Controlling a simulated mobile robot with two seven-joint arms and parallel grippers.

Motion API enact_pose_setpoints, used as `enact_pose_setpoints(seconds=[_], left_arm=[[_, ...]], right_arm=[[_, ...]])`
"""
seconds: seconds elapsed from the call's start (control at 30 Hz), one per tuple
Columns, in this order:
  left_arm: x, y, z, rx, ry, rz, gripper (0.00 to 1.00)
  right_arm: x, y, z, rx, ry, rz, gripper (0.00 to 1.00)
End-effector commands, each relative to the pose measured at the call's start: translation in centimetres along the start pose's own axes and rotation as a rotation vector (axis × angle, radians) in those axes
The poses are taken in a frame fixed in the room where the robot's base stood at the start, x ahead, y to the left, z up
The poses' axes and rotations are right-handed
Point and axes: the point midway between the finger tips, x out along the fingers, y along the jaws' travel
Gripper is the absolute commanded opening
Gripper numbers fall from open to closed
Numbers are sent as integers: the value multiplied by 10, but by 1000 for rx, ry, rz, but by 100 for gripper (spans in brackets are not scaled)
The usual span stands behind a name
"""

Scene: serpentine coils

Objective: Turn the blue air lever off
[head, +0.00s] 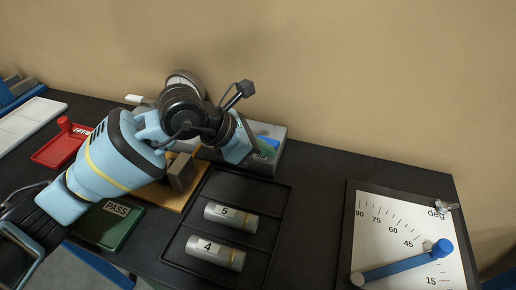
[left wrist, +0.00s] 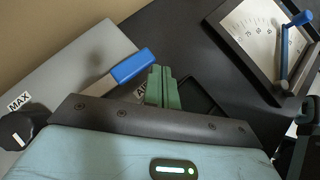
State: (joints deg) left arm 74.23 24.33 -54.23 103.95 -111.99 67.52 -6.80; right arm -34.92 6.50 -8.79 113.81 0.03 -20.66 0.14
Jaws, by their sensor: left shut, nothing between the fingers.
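The blue air lever (left wrist: 135,66) shows in the left wrist view as a blue grip on a grey arm, over a grey box face. A label beside it, partly hidden by my fingers, shows "AI". In the head view its blue grip (head: 268,141) shows as a small patch on the grey box behind my left gripper. My left gripper (head: 264,151) is shut and empty. Its green fingers (left wrist: 162,80) are together just right of the lever's blue end; I cannot tell whether they touch it. My right gripper is not in view.
A black tray (head: 232,190) holds cylinders marked 5 and 4. A degree dial board (head: 375,215) with a blue arm (head: 400,268) lies at right. A red tray (head: 52,152) and a green PASS tray (head: 105,228) are at left. A black knob (left wrist: 14,130) sits by MAX.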

Motion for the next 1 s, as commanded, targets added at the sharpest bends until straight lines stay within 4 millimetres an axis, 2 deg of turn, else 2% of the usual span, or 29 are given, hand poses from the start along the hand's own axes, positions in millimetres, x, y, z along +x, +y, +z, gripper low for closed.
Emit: enact_pose_setpoints(seconds=[1.0], left_arm=[[1,4,1,1,0,1,0]], right_arm=[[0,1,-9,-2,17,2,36]])
